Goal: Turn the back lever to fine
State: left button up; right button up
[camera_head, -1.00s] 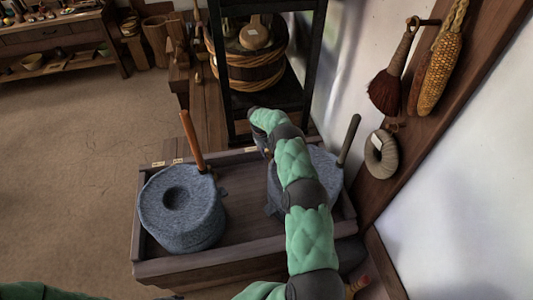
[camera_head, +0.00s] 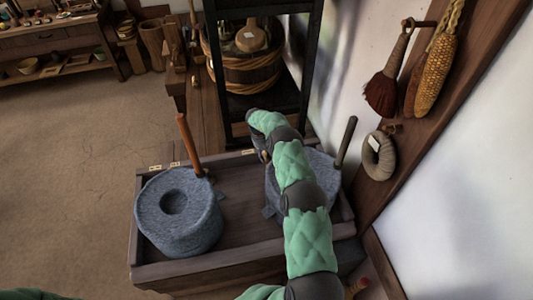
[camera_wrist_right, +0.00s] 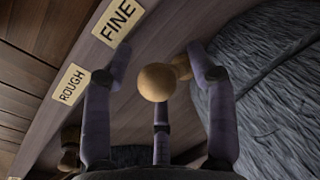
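A round tan lever knob (camera_wrist_right: 156,82) shows in the right wrist view, between the spread fingers of my right gripper (camera_wrist_right: 158,62). The gripper is open, with visible gaps between the knob and the side fingers. A FINE label (camera_wrist_right: 118,20) and a ROUGH label (camera_wrist_right: 70,84) sit on the wooden rim to the left. In the head view my right gripper (camera_head: 262,148) is at the tray's back rim, beside the right quern (camera_head: 318,172); my arm hides much of it, and I cannot make out the lever there. My left gripper is out of view.
The wooden tray (camera_head: 243,205) also holds a left quern (camera_head: 190,220) with an upright orange handle (camera_head: 188,140). A dark handle (camera_head: 346,140) rises from the right quern. A black shelf frame (camera_head: 314,60) stands behind, and a wall with hanging items closes the right.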

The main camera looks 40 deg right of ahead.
notch_tip(320, 180, up, 12)
jog(key=w+a, duration=0.1)
jog(key=shift+w+a, duration=0.25)
jog(key=shift+a, duration=0.15)
jog(key=shift+f, duration=0.1)
dwell(0.4)
